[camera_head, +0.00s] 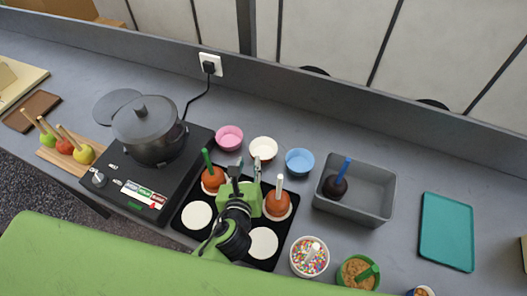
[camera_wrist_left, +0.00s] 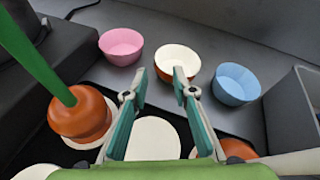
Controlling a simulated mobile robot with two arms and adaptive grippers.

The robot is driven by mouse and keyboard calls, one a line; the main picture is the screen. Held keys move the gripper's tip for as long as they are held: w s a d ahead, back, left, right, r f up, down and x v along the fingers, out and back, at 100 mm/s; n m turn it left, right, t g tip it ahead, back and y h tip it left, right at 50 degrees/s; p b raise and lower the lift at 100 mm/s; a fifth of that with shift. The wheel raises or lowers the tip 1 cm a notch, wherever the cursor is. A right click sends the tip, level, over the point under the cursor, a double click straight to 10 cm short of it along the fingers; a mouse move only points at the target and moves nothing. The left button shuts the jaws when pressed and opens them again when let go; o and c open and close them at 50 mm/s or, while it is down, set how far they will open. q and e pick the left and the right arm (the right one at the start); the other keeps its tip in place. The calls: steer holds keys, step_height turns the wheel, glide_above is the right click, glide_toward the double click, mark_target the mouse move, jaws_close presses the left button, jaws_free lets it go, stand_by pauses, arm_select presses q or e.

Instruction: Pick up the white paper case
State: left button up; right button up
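The white paper case (camera_head: 263,149) stands on the grey counter behind the black tray, between a pink case (camera_head: 229,138) and a blue case (camera_head: 299,162). In the left wrist view the white case (camera_wrist_left: 178,55) has a white inside and a brownish outer side. My left gripper (camera_head: 249,163) is over the black tray, just in front of the white case. In the left wrist view its fingers (camera_wrist_left: 159,76) are apart with nothing between them, and the right fingertip overlaps the case's front. Whether it touches the case I cannot tell. My right gripper is not in view.
The black tray (camera_head: 184,221) holds caramel apples with green and white sticks and white discs. A grey bin (camera_head: 375,190) with a dark apple stands right. A hotplate with a pot (camera_head: 148,128) stands left. Sprinkle and crumb bowls (camera_head: 309,257) sit in front.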

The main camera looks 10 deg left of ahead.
mark_target(253, 145)
arm_select(q)
steer(key=p+x, duration=0.1)
steer(key=x, duration=0.7)
steer(key=shift+s, duration=0.15)
jaws_close()
